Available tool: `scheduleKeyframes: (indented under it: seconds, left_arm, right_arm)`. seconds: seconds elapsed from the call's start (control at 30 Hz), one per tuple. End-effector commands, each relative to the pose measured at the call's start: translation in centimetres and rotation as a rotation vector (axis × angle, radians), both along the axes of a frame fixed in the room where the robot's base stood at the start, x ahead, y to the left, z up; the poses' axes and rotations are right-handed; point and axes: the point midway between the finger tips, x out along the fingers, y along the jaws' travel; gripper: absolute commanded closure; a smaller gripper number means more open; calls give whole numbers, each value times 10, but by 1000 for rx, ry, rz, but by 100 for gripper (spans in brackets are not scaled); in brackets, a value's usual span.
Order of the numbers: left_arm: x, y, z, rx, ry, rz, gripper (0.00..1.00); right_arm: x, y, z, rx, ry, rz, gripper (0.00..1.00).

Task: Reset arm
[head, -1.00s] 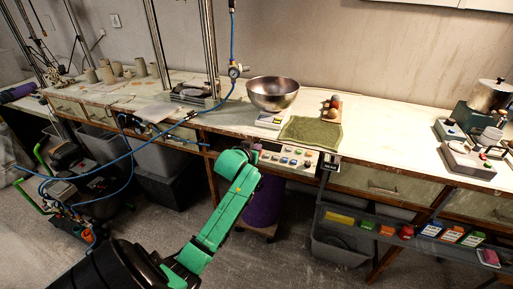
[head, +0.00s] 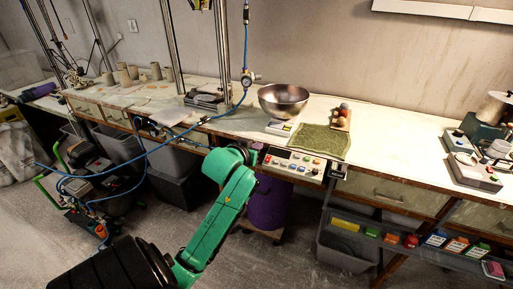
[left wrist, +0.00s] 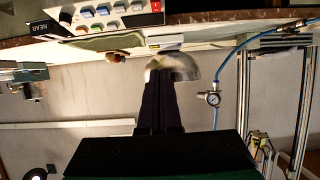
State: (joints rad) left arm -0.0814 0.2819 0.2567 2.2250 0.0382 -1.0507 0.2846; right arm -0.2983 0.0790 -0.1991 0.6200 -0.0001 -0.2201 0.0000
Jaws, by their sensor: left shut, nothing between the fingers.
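My left arm (head: 223,210), green with a black base, reaches from the lower left toward the bench front in the head view; its gripper is hard to make out there. In the left wrist view, which shows the bench upside down, my left gripper (left wrist: 159,88) has its dark fingers together with nothing between them. The fingertips overlap the metal bowl (left wrist: 185,64) in that picture; I see no contact. The bowl (head: 283,100) stands upright on the bench by a small scale (head: 281,127). My right gripper is in neither view.
The long bench (head: 385,125) has a green cloth (head: 320,141), balls in a wooden holder (head: 342,117) and a button panel (head: 292,164) at its front edge. A blue hose with a gauge (head: 247,79) hangs down. A shelf with colored boxes (head: 391,238) sits below right.

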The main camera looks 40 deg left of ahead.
Motion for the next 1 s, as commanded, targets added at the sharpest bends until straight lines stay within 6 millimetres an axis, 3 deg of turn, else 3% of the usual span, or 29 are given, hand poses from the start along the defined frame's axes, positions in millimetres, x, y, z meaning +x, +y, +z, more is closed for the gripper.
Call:
scheduleKeyframes:
  seconds: [0.5, 0.6, 0.67, 0.77, 0.83, 0.93, 1.0]
  left_arm:
    - [0, 0, 0, 0, 1, 0, 100]
    - [3, 0, -17, -6, 30, -5, 100]
    - [7, -2, -47, -13, 76, -15, 100]
    - [9, -9, -126, -27, 199, -47, 100]
    - [1, -19, -193, -36, 298, -77, 100]
    - [-25, -38, -283, -45, 435, -128, 100]
    - [-54, -53, -341, -49, 529, -167, 100]
  right_arm:
    - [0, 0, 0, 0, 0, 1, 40]
    - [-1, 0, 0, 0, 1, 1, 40]
    - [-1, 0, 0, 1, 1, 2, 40]
    - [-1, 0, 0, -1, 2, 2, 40]
    - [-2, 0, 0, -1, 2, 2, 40]
    - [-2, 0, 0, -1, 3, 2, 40]
    - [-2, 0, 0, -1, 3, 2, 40]
